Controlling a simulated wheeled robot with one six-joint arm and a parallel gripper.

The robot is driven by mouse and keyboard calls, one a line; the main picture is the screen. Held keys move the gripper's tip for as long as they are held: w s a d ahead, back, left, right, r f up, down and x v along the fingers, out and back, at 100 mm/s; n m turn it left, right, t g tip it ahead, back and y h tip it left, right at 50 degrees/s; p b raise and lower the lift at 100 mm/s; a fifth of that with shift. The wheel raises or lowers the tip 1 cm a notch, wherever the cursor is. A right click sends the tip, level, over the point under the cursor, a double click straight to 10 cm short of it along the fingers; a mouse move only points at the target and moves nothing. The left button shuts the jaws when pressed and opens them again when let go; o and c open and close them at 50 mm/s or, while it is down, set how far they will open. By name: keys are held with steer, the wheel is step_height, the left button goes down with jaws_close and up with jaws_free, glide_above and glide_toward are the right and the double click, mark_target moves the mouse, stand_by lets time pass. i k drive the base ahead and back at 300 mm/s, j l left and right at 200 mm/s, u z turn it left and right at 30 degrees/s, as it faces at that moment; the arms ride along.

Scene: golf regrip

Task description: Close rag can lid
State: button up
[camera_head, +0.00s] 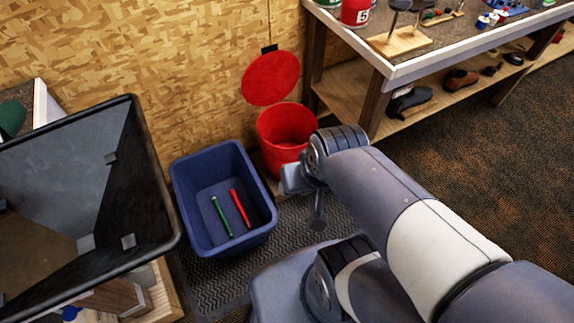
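The rag can (287,127) is a red round bin standing on the floor against the wood-panel wall. Its red disc lid (270,80) stands raised and tilted back behind the can, so the can's mouth is open. Part of the can's right and lower side is hidden by my arm. My gripper (292,180) is low, just in front of the can, at its lower right in the picture. Its fingers are small and partly hidden, so I cannot tell whether they are open or shut, or whether they touch the can.
A blue bin (222,244) holding a green grip (222,217) and a red grip (240,208) stands left of the can. A workbench (408,70) with a lower shelf is at right. A black-rimmed tray (172,210) fills the left foreground. Carpet at right is clear.

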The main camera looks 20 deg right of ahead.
mark_target(271, 77)
steer(key=i+l+z, duration=0.25)
steer(key=i+l, duration=0.35)
steer(key=i+l+z, duration=0.25)
steer(key=i+l, duration=0.2)
steer(key=i, duration=0.2)
